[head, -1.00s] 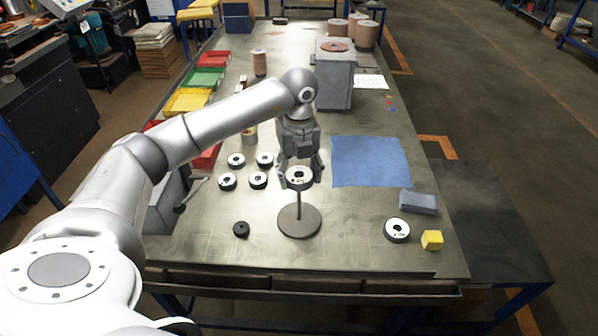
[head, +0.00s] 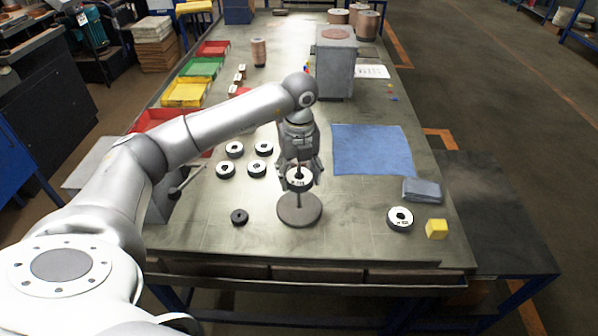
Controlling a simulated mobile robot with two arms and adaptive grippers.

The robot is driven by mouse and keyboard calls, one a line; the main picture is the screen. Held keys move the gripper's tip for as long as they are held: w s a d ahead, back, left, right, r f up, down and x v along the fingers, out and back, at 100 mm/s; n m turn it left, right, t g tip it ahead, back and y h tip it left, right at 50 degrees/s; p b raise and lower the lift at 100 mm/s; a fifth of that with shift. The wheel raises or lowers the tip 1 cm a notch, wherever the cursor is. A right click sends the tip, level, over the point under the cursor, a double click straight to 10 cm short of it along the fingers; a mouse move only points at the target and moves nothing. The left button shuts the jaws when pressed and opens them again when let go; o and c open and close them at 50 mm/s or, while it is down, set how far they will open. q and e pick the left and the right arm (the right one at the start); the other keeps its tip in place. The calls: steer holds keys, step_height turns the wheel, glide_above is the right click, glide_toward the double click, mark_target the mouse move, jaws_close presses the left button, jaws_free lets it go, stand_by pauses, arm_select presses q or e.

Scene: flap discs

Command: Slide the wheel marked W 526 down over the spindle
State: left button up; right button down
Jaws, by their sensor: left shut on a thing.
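My left gripper (head: 299,172) is shut on a wheel (head: 299,185), a dark disc with a white face and some print too small to read in full. The wheel is held level at the spindle (head: 299,200), a thin upright post on a round grey base (head: 299,213). The post shows below the wheel, which stays above the base. I cannot tell whether the post's tip is inside the wheel's hole. Several similar wheels (head: 257,169) lie to the left, and another wheel (head: 399,218) lies at the right. My right gripper is not in view.
A small black disc (head: 239,216) lies left of the base. A grey box (head: 335,70) stands behind. Coloured trays (head: 187,92) line the left edge.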

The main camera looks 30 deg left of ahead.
arm_select(q)
steer(key=shift+f+b, duration=1)
steer(key=shift+f, duration=0.65)
steer(key=o, duration=1.2)
step_height(320, 180, up, 12)
steer(key=shift+f, duration=0.1)
steer(key=shift+r+p, duration=0.35)
steer(key=shift+p, duration=0.05)
steer(key=shift+f, duration=0.1)
